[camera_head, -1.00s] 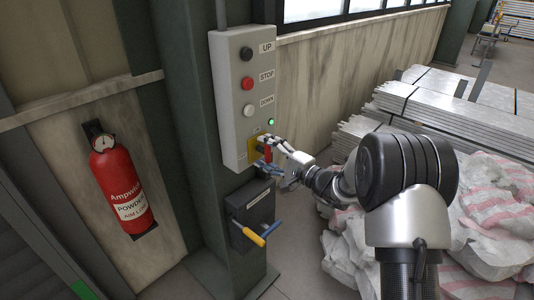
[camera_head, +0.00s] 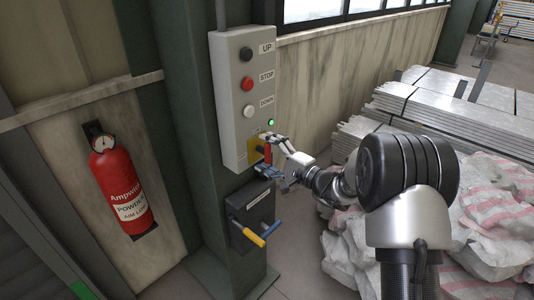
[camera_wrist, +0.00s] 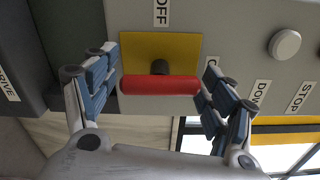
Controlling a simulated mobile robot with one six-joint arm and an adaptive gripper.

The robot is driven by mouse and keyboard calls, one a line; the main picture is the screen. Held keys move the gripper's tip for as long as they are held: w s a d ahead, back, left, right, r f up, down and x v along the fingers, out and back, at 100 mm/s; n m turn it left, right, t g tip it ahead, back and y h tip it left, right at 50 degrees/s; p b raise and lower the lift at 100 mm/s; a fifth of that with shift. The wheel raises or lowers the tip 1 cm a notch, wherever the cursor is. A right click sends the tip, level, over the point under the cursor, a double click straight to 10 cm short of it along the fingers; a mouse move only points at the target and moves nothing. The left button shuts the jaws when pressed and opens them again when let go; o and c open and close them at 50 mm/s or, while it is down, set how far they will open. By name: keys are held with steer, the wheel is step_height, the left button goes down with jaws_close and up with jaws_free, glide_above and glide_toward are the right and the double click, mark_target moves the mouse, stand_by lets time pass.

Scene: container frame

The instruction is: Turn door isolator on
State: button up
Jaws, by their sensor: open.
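The isolator has a red handle (camera_head: 267,152) on a yellow plate (camera_head: 253,151) at the bottom of the grey control box (camera_head: 240,115). In the wrist view the red handle (camera_wrist: 160,85) lies left to right across the yellow plate (camera_wrist: 150,48). An OFF label (camera_wrist: 161,12) is above it; another label at its right end is partly hidden by a finger. My gripper (camera_head: 264,154) is open at the handle, one finger beyond each end; the wrist view cannot settle whether either touches. The green lamp (camera_head: 270,122) is lit.
A red extinguisher (camera_head: 122,190) hangs at the left. White sacks (camera_head: 490,210) and stacked metal planks (camera_head: 450,110) fill the right. Black, red and white buttons sit above the isolator.

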steer(key=v, duration=1.2)
steer(key=s+a+r+n+g+h, duration=0.1)
steer(key=s+a+r+n+g, duration=0.15)
steer(key=s, duration=0.45)
steer(key=s+a+r+n+g+h, duration=0.15)
steer(key=s+g, duration=0.25)
steer(key=s, duration=0.4)
steer(key=s+a+r+n+g, duration=0.2)
steer(key=s+a+n+g, duration=0.1)
steer(key=s, duration=0.4)
steer(key=s+d+f+n+t+h, duration=0.1)
steer(key=s+d+n+t+h, duration=0.2)
steer(key=s+d+h, duration=0.8)
steer(key=s+d, duration=0.3)
steer(key=d, duration=0.3)
steer(key=shift+s+h, duration=0.35)
steer(key=shift+f, duration=0.1)
